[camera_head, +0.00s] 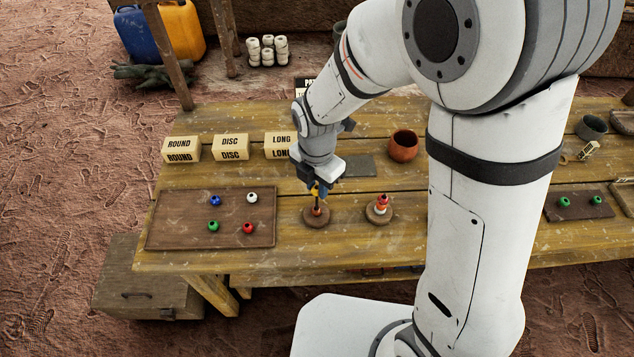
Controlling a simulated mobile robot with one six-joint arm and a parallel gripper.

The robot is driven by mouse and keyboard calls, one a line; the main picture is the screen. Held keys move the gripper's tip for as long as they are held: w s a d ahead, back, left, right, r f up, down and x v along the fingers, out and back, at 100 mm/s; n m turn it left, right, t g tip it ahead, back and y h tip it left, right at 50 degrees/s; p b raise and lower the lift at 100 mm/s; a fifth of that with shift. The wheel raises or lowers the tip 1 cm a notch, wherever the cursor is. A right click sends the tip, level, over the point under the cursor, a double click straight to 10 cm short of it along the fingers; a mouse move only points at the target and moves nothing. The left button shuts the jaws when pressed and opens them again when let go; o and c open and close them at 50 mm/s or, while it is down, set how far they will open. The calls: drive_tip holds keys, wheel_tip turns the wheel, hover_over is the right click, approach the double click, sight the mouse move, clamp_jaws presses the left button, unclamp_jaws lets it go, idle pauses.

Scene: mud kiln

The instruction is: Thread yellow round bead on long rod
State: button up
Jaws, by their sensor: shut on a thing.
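My gripper (318,190) is shut on the yellow bead (314,189), which shows only as a small patch of yellow between the fingers. It is directly above a round brown base (309,220) with a thin upright rod (317,202). An orange-red bead (317,211) sits low on this rod. The rod's top is hidden at the gripper, so I cannot tell whether the yellow bead is around it or just above it. A second round base (372,218) to the right carries a stack of red, white and orange beads (381,204).
A brown tray (165,220) at left holds blue, white, green and red beads. Signs reading ROUND (180,150), DISC (231,148) and LONG (279,146) stand behind. A clay cup (404,146) stands at the back. Green beads (564,202) lie on a dark mat at right.

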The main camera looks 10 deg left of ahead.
drive_tip(key=shift+f+b, duration=0.75)
drive_tip(key=shift+f, duration=0.3)
idle(0.6)
drive_tip(key=o, duration=1)
drive_tip(key=shift+o, duration=0.2)
drive_tip(key=shift+r, duration=0.15)
drive_tip(key=shift+r+p, duration=2.9)
drive_tip(key=shift+r, duration=1)
